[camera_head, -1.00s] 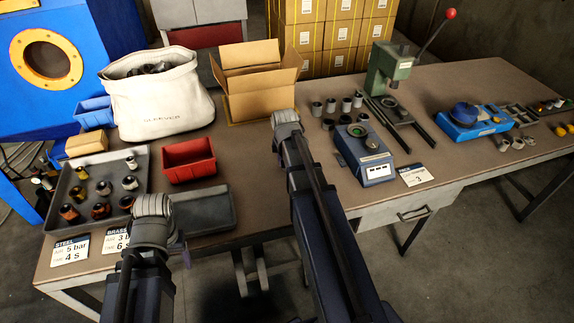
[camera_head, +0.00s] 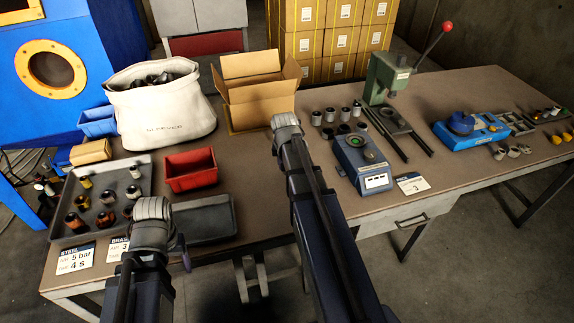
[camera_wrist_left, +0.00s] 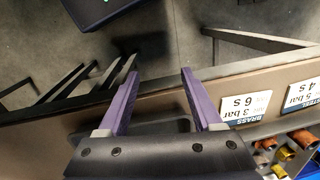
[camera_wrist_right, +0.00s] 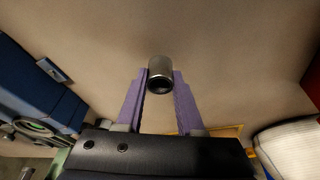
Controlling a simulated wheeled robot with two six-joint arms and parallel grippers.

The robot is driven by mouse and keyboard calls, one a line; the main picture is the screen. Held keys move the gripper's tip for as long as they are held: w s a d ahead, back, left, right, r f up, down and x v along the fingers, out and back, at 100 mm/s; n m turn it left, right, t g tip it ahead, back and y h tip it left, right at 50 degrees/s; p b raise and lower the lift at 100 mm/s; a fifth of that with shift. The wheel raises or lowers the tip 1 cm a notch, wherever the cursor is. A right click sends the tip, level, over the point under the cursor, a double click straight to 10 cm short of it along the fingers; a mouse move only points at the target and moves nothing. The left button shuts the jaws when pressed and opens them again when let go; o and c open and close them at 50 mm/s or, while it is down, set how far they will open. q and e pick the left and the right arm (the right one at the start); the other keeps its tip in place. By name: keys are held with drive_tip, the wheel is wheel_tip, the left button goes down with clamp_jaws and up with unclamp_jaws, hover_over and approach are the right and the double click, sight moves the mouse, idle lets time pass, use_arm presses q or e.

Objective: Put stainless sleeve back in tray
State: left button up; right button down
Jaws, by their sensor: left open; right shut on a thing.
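My right gripper (camera_wrist_right: 160,88) is shut on a stainless sleeve (camera_wrist_right: 159,70), a short shiny metal cylinder with a dark open end. Brown bench top lies behind it in the right wrist view. In the head view my right arm hides the jaws and the sleeve. My left gripper (camera_wrist_left: 160,74) is open and empty over the bench's front edge. A grey tray (camera_head: 110,172) with several steel, brass and copper-coloured sleeves stands at the left end of the bench. An empty dark tray (camera_head: 207,222) lies right of it, partly behind my left gripper.
A red bin (camera_head: 190,182) stands beside the tray. Behind are a white bag (camera_head: 160,115) and an open cardboard box (camera_head: 258,105). A blue device (camera_head: 362,160) and a green press (camera_head: 388,75) stand right of my right arm. Label cards (camera_head: 75,257) lie at the front edge.

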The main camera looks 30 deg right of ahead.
wheel_tip(320, 180, up, 7)
drive_tip(key=p, duration=0.6)
